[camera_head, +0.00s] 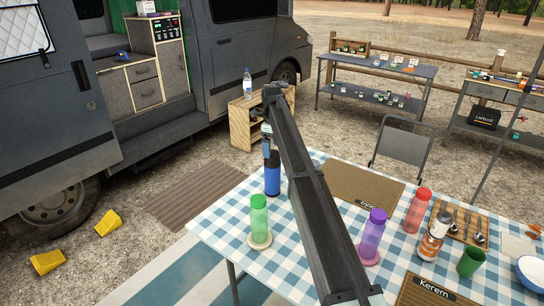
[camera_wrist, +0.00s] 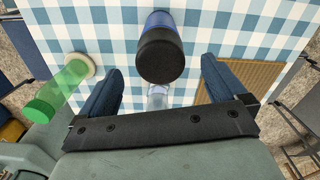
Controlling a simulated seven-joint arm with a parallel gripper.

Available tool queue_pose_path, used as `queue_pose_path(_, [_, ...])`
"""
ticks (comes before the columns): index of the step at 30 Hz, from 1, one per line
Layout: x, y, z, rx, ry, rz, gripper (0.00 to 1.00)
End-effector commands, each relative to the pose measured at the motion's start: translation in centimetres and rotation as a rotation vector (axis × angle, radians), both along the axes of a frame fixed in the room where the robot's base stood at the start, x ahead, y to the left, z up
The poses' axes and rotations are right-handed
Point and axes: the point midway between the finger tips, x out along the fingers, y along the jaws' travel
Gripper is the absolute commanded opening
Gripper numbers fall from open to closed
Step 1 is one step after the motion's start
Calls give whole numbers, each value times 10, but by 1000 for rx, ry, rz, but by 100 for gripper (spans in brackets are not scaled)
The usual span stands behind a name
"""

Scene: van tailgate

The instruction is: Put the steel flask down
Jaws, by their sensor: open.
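Nothing in view is plainly bare steel. A blue flask with a black lid (camera_head: 272,174) stands upright on the checked table, by its far left edge; it also shows in the wrist view (camera_wrist: 160,48). My gripper (camera_wrist: 160,72) is open, its two dark blue fingers spread wide. In the wrist view the blue flask stands beyond the fingertips, apart from them. A small pale, shiny object (camera_wrist: 157,96) shows between the fingers, partly hidden by the gripper bar; I cannot tell what it is. In the head view my arm covers part of the table.
A green bottle (camera_head: 259,217) stands on a coaster, near the blue flask. A purple bottle (camera_head: 373,235), a red bottle (camera_head: 417,210) and an orange-and-white bottle (camera_head: 431,243) stand farther right. A woven mat (camera_head: 350,182) lies behind my arm. Checked cloth around the green bottle is bare.

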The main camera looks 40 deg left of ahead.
Motion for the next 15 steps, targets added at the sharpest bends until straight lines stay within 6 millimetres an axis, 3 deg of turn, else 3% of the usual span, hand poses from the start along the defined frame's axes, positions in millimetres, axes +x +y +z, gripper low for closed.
queue_pose_path(6, [0, 0, 29, 0, -1, 0, 98])
queue_pose_path(15, [0, 0, 38, -1, 1, 0, 98])
